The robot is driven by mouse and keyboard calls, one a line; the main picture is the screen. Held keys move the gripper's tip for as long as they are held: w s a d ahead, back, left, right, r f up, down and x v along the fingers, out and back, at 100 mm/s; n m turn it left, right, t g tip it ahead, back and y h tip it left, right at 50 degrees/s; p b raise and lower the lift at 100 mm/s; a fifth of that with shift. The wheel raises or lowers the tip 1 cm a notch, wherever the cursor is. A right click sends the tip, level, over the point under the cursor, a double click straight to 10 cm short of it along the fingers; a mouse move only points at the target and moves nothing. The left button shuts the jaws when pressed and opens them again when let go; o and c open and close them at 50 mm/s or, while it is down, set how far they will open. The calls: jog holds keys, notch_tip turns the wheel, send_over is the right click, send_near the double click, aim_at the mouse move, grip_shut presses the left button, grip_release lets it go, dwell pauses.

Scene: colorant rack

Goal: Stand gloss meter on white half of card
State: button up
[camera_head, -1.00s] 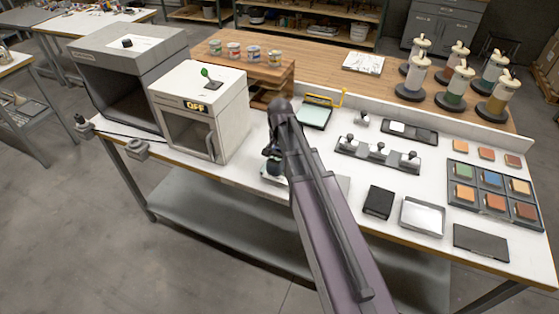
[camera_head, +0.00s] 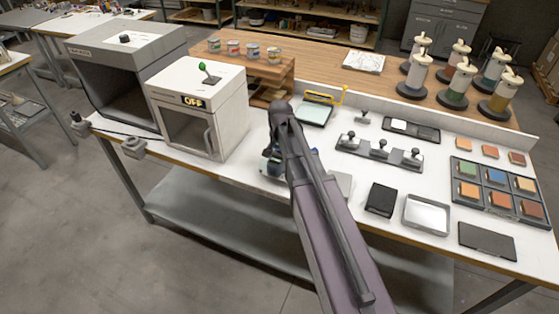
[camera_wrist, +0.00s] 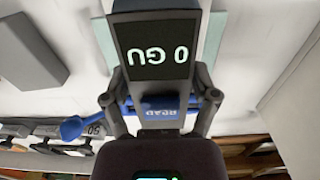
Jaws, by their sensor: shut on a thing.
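In the head view my gripper (camera_head: 274,160) is low over the white bench, mostly behind my arm, and the meter is hard to make out. A pale grey flat piece (camera_head: 342,183) shows just right of my arm; it may be part of the card, but the rest is hidden. I cannot tell whether the meter touches anything below.
The box marked OFF (camera_head: 200,110) stands left of my gripper. A rail with several knobs (camera_head: 380,152), a black block (camera_head: 380,199) and a metal tray (camera_head: 427,214) lie to the right. A framed glass plate (camera_head: 315,113) is behind. The bench's front edge is close.

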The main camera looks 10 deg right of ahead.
aim_at(280, 154)
jog(key=shift+f, duration=0.25)
jog(key=o, duration=1.2)
jog(key=shift+r, duration=0.15)
notch_tip(280, 154, up, 12)
jog(key=p, duration=1.2)
jog(key=shift+s, duration=0.1)
jog(key=s+n, duration=0.2)
jog(key=s, duration=0.3)
jog(key=s+n, duration=0.2)
jog(key=s, duration=0.3)
jog(key=s+n, duration=0.3)
jog(key=s, duration=0.3)
jog(key=shift+a, duration=0.1)
